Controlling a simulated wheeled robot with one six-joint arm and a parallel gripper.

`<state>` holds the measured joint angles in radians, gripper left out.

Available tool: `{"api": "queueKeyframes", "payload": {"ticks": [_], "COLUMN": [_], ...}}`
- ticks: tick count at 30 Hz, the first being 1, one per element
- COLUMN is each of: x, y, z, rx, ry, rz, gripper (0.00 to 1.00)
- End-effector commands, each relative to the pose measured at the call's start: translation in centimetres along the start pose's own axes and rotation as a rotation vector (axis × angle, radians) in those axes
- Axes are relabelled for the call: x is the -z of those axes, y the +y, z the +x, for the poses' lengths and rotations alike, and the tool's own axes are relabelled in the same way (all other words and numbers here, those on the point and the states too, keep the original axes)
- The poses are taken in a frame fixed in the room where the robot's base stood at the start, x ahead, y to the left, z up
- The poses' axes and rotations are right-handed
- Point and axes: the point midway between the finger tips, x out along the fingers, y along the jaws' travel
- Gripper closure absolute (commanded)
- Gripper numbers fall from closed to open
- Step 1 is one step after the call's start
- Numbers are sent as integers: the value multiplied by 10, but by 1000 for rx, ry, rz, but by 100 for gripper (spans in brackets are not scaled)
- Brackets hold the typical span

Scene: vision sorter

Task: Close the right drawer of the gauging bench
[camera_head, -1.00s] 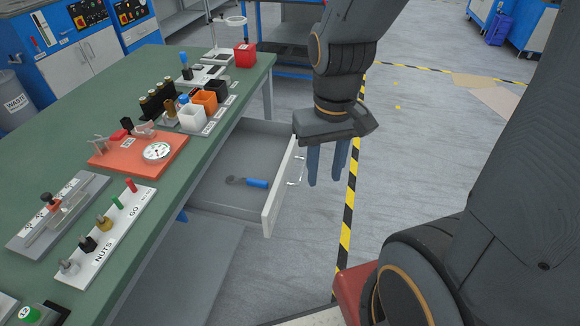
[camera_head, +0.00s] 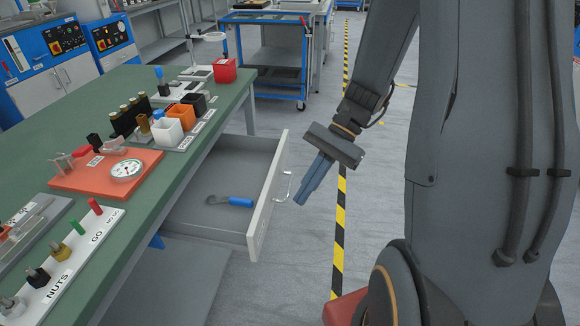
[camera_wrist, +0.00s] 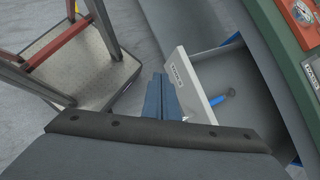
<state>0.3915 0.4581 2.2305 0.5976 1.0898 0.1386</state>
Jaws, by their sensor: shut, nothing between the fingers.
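The drawer (camera_head: 262,203) of the green-topped bench (camera_head: 140,215) stands pulled out, its light grey front facing right with a wire handle (camera_head: 284,187). A blue-handled tool (camera_head: 232,201) lies inside it. My gripper (camera_head: 307,192) is shut and empty, with its blue fingers pointing down and left. The fingers are just right of the drawer front, close to the handle; whether they touch it I cannot tell. In the wrist view the fingers (camera_wrist: 160,92) show beside the labelled drawer front (camera_wrist: 190,85), and the blue-handled tool (camera_wrist: 222,97) shows inside.
On the bench top are an orange gauge board (camera_head: 105,172), a white rack labelled NUTS (camera_head: 75,255) and small coloured bins (camera_head: 185,116). A blue cart (camera_head: 265,60) stands behind.

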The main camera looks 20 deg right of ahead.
Motion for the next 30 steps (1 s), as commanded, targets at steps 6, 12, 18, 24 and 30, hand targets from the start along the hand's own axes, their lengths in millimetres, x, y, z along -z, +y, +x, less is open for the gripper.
{"api": "queueKeyframes", "payload": {"ticks": [6, 12, 18, 24, 30], "x": [90, 175, 224, 228, 217], "y": [-36, -45, -36, -41, -69], "z": [-11, -49, -78, -81, -66], "rx": [359, 691, 885, 917, 913], "ry": [-302, -540, -661, -682, -682], "rz": [331, 508, 565, 570, 568], "gripper": [100, 100, 100, 100, 100]}}
